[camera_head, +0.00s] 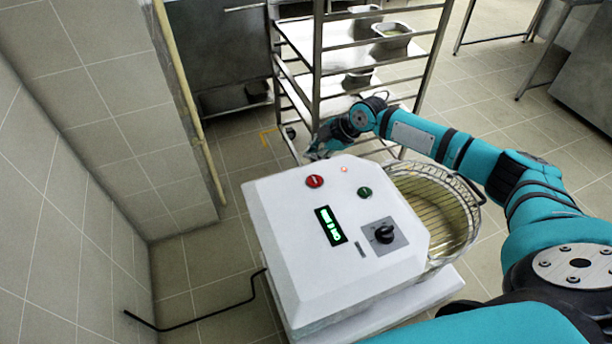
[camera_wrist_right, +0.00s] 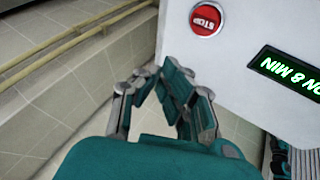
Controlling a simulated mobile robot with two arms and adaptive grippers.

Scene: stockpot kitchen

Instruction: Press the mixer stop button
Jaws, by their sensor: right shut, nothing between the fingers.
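The white mixer (camera_head: 290,250) stands in the middle of the head view. Its red round stop button (camera_head: 315,181) is on the top panel; in the right wrist view the button (camera_wrist_right: 206,18) reads "STOP". My right gripper (camera_head: 318,152) is at the far edge of the mixer, beyond the red button in the head view. In the right wrist view the gripper (camera_wrist_right: 154,72) is shut and empty, with its fingertips below and left of the button and apart from it. My left gripper is not in view.
The panel also has a green button (camera_head: 364,192), a lit green display (camera_head: 331,226) and a black knob (camera_head: 384,233). A wire-guarded bowl (camera_head: 436,205) is on the mixer's right. A metal rack (camera_head: 316,70) stands behind; a tiled wall (camera_head: 60,230) is at left.

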